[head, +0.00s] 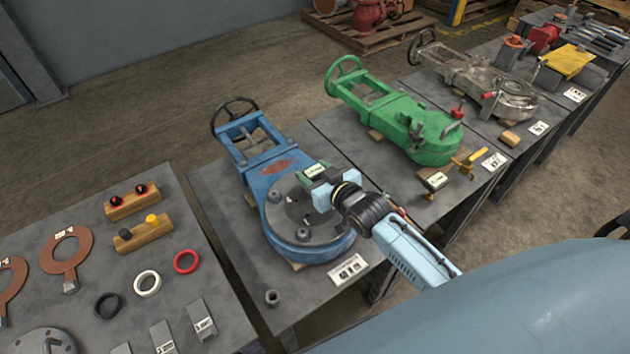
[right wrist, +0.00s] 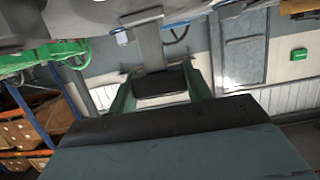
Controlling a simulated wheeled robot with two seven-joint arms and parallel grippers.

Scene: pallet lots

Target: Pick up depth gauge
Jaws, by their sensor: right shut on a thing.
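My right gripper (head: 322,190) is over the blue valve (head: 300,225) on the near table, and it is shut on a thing. In the right wrist view the fingertips (right wrist: 162,95) close around a dark block with a grey bar rising from it, which I take to be the depth gauge (right wrist: 150,48). In the head view the held thing is mostly hidden by the gripper; I cannot tell whether it touches the valve. My left gripper is not in view.
A green valve (head: 425,140) and a bare metal valve (head: 510,95) stand on tables to the right. A table (head: 195,260) at left holds rings, gaskets and wooden blocks (head: 143,234). A loose nut (head: 272,297) and a white label (head: 348,270) lie by the blue valve.

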